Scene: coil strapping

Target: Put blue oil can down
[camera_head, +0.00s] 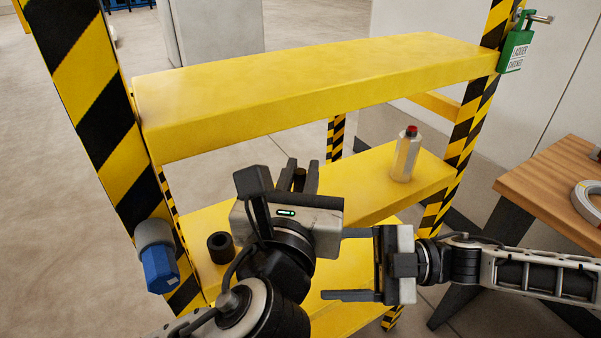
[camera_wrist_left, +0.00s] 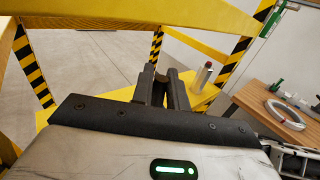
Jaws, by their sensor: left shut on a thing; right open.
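My left gripper (camera_head: 301,176) is over the middle yellow shelf (camera_head: 360,190) of the striped frame, its fingers pointing away from me. It is shut on a small dark brown thing (camera_head: 299,180), mostly hidden by the fingers; the thing also shows between the fingers in the left wrist view (camera_wrist_left: 172,84). I cannot make out a blue oil can there, nor tell whether the held thing touches the shelf. My right gripper (camera_head: 338,264) is open and empty, lower and to the right, with its fingers pointing left.
A silver bottle with a red cap (camera_head: 406,158) stands at the shelf's right. A black hollow cylinder (camera_head: 221,247) is on the left. A blue-and-grey fitting (camera_head: 159,266) is by the left post. The yellow top board (camera_head: 320,78) overhangs the shelf. A wooden table (camera_head: 550,185) is at right.

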